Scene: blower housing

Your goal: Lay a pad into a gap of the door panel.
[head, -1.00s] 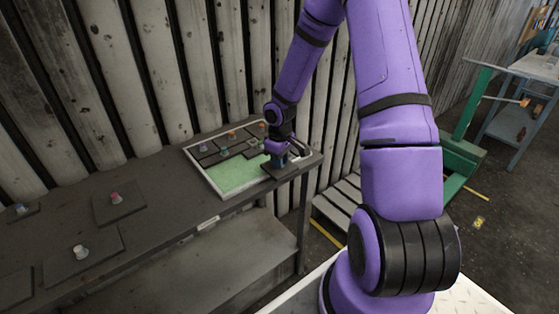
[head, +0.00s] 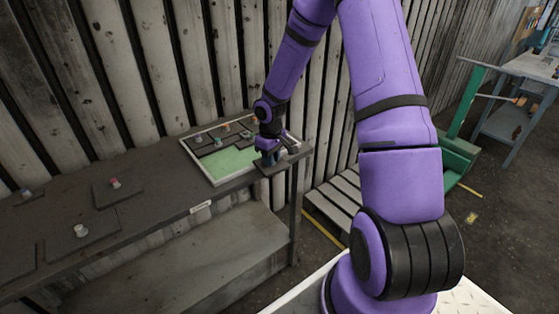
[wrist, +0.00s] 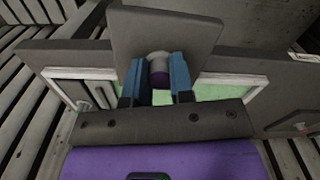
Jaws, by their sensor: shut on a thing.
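My gripper (wrist: 160,78) has blue fingers shut on the knob of a dark grey pad (wrist: 168,28). In the head view my gripper (head: 268,154) is at the right end of the bench, with the pad (head: 271,168) beneath it. The door panel (head: 217,184) is a white-rimmed tray with a green floor, just left of the held pad. Several dark pads with coloured knobs lie along its back part; the green front area (head: 230,162) is bare. In the wrist view the held pad hides part of the panel (wrist: 213,92). I cannot tell the pad's height above the bench.
Loose dark pads lie on the bench (head: 150,205) to the left: one with a red knob (head: 116,195), one with a white knob (head: 80,231), another at the far left. A slatted wall stands behind. A pallet (head: 335,205) lies right of the bench.

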